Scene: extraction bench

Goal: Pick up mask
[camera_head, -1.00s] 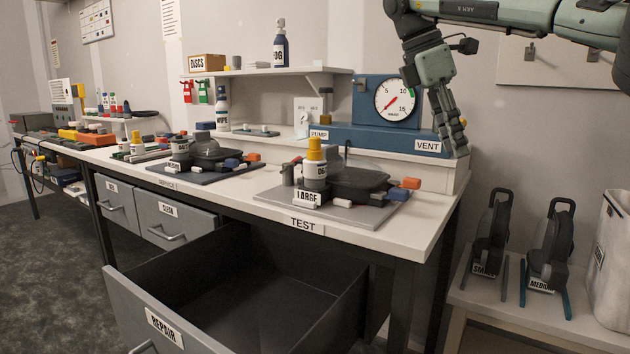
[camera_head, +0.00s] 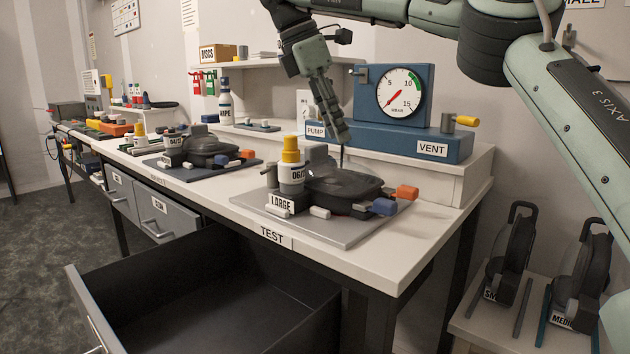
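A black mask (camera_head: 343,184) with a grey and yellow canister (camera_head: 291,170) beside it lies on the grey tray (camera_head: 330,233) labelled LARGE, at the TEST end of the bench. A second dark mask (camera_head: 208,147) lies on a dark tray (camera_head: 178,172) further left. My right gripper (camera_head: 343,138) points down just above and behind the nearer mask, seemingly apart from it. I see its fingers nearly side-on, so their opening is unclear. My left gripper is not in view.
A blue pump unit (camera_head: 395,138) with a round gauge (camera_head: 399,93) stands behind the mask. An open drawer (camera_head: 215,305) juts out in front of the bench. Dark masks on stands (camera_head: 510,250) labelled SMALL and MEDIUM are at lower right.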

